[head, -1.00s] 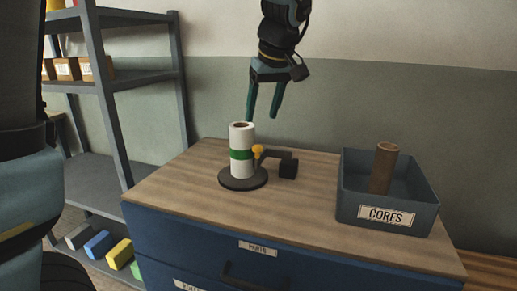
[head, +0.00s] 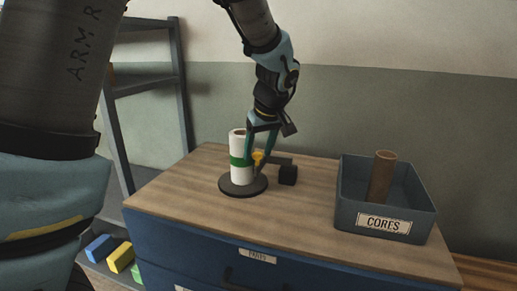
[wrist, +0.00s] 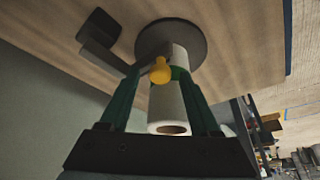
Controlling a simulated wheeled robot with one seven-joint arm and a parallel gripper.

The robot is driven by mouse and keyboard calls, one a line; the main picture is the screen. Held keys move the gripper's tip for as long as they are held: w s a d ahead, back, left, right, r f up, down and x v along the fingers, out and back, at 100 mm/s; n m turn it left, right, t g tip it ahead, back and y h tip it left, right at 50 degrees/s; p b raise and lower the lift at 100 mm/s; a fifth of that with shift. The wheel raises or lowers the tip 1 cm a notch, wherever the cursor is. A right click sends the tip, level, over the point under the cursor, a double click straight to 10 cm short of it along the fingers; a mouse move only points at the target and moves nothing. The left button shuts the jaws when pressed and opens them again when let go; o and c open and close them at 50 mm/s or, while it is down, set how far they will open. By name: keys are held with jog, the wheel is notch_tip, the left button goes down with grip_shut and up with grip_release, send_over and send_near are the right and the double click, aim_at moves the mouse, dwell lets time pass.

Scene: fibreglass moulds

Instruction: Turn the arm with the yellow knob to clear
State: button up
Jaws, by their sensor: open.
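A white roll with a green band (head: 239,148) stands upright on a round dark base (head: 232,189) on the wooden cabinet top. A dark pivoting arm with a yellow knob (head: 258,156) runs from a black block (head: 288,175) toward the roll, its knob end close beside the roll. My gripper (head: 258,168) points down at the knob, its green fingers open on either side of it. In the wrist view the yellow knob (wrist: 160,71) shows between the fingers, with the roll (wrist: 166,108) behind it. Whether a finger touches the knob or roll cannot be told.
A blue-grey bin labelled CORES (head: 345,200) stands to the right on the cabinet, with a brown cardboard tube (head: 382,177) in it. A shelf rack (head: 172,85) stands at the left. The front middle of the wooden top (head: 290,222) is clear.

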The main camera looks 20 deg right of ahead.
grip_shut()
dwell(0.5)
dwell(0.9)
